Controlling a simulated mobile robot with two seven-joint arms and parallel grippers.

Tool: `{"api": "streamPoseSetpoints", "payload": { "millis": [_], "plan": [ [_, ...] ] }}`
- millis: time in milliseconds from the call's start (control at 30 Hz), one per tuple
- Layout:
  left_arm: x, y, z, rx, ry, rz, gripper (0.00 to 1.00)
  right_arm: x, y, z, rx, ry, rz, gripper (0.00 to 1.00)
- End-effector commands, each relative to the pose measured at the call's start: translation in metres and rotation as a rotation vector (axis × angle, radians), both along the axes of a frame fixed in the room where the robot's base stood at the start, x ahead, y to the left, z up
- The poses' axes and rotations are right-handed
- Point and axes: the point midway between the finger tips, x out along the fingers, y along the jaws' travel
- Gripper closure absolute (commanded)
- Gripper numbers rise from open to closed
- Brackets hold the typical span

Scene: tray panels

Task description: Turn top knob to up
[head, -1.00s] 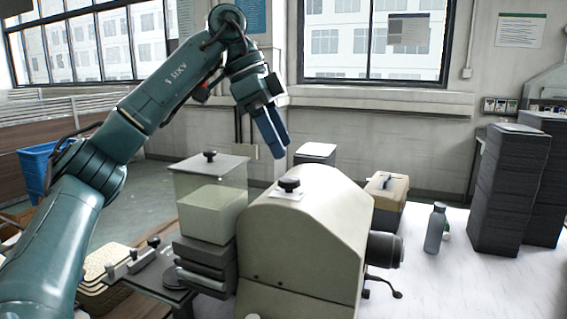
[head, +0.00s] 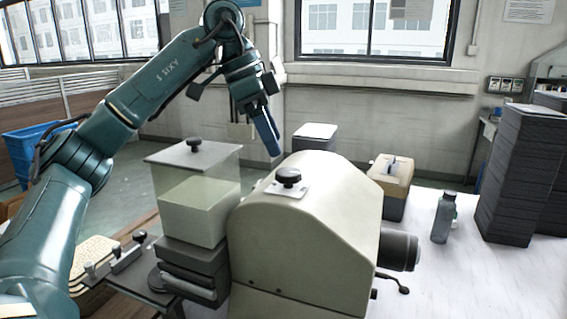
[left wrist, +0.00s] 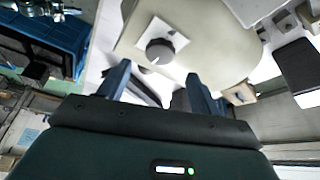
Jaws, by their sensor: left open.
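The top knob (head: 288,176) is a black round knob on a white square plate, on top of a cream-coloured machine (head: 310,225). In the left wrist view the knob (left wrist: 159,51) lies beyond the fingertips, with its white plate around it. My left gripper (head: 271,146) hangs above and behind the knob, pointing down, apart from it. In the left wrist view its two blue fingers (left wrist: 157,78) are spread with nothing held between them. My right gripper is in neither view.
A clear box with a black-knobbed lid (head: 194,146) stands left of the machine. A tan case (head: 391,172), a grey bottle (head: 443,218) and dark stacks (head: 519,175) stand to the right. A black cylinder (head: 399,250) and small crank stick out from the machine's right side.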

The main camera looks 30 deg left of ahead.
Motion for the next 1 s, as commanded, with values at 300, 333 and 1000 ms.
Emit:
{"api": "streamPoseSetpoints", "payload": {
  "millis": [300,333,1000],
  "plan": [
    [0.011,-0.016,-0.047,-0.001,0.001,0.000,0.36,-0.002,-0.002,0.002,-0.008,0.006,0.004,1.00],
    [0.012,-0.017,-0.049,-0.001,0.001,0.000,0.36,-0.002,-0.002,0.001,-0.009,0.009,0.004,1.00],
    [0.014,-0.019,-0.056,-0.001,-0.001,-0.001,0.58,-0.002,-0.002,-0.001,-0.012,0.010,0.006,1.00]
  ]
}}
